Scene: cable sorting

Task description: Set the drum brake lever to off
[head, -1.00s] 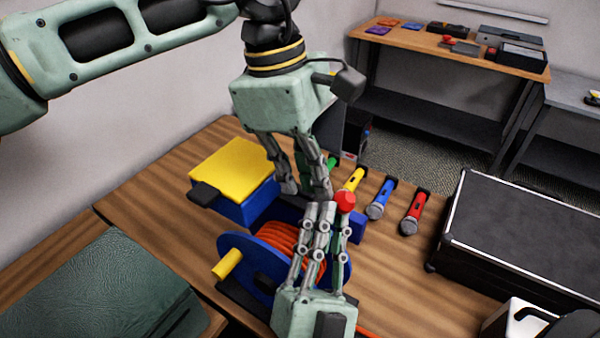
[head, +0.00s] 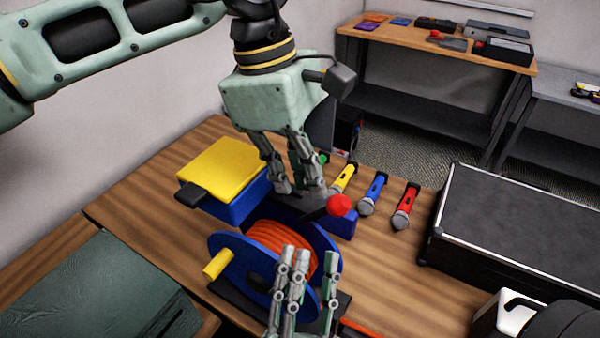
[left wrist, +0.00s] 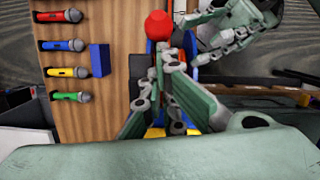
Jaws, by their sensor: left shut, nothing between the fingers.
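The drum brake lever is a dark arm (head: 315,213) with a round red knob (head: 339,205), beside the blue cable drum (head: 222,243) wound with orange cable (head: 280,243). The knob also shows in the left wrist view (left wrist: 160,25). My left gripper (head: 298,192) is shut and empty, its fingertips low beside the lever, just left of the knob. I cannot tell whether they touch it. My right gripper (head: 308,255) is in front of the drum and hides part of it; its finger gap is unclear. No off marking is readable.
A yellow-topped blue box (head: 222,165) stands left of the lever. Yellow (head: 343,178), blue (head: 373,193) and red (head: 405,206) microphones lie behind and right of the knob. A black case (head: 530,235) is at the right. Bare wood lies between drum and case.

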